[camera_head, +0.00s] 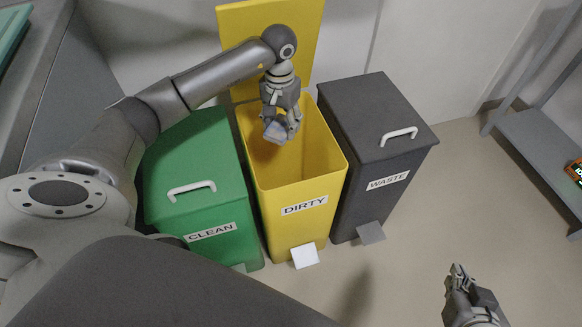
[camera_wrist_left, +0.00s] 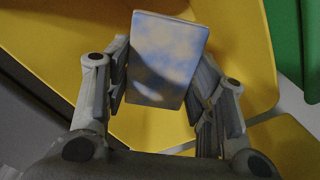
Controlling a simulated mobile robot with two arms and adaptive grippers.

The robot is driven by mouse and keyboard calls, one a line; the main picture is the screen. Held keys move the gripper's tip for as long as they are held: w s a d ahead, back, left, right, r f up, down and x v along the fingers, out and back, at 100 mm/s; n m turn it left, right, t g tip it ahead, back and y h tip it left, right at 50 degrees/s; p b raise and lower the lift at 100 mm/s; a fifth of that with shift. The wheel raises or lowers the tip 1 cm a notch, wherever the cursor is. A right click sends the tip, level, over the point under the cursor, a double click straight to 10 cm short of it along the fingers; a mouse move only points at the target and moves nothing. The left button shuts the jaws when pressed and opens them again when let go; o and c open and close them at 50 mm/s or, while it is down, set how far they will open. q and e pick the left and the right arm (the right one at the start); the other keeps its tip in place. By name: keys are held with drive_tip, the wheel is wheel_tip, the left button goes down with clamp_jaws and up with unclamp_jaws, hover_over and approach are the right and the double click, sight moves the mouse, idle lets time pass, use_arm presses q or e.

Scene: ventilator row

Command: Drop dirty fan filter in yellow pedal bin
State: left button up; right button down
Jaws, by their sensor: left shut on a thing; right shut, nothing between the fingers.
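The yellow pedal bin (camera_head: 316,203), labelled DIRTY, stands between two other bins with its lid raised behind it. My left gripper (camera_head: 281,130) is over the bin's open mouth, pointing down. It is shut on the dirty fan filter (camera_head: 274,132), a small flat rectangular piece. In the left wrist view the filter (camera_wrist_left: 168,60) shows blue-grey with brownish patches, held between the two fingers (camera_wrist_left: 163,95), with the yellow bin's inside behind it. My right gripper (camera_head: 457,270) is at the lower right above the floor, shut and empty.
A green bin labelled CLEAN (camera_head: 205,165) stands left of the yellow bin, lid closed. A dark grey bin labelled WASTE (camera_head: 365,120) stands right, lid closed. A grey shelf (camera_head: 545,135) is at the right edge. The floor in front is clear.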

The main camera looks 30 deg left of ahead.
use_arm(q)
drive_tip(key=o, duration=0.9)
wheel_tip(320, 180, up, 12)
drive_tip(key=shift+f, duration=0.1)
idle(0.3)
idle(0.3)
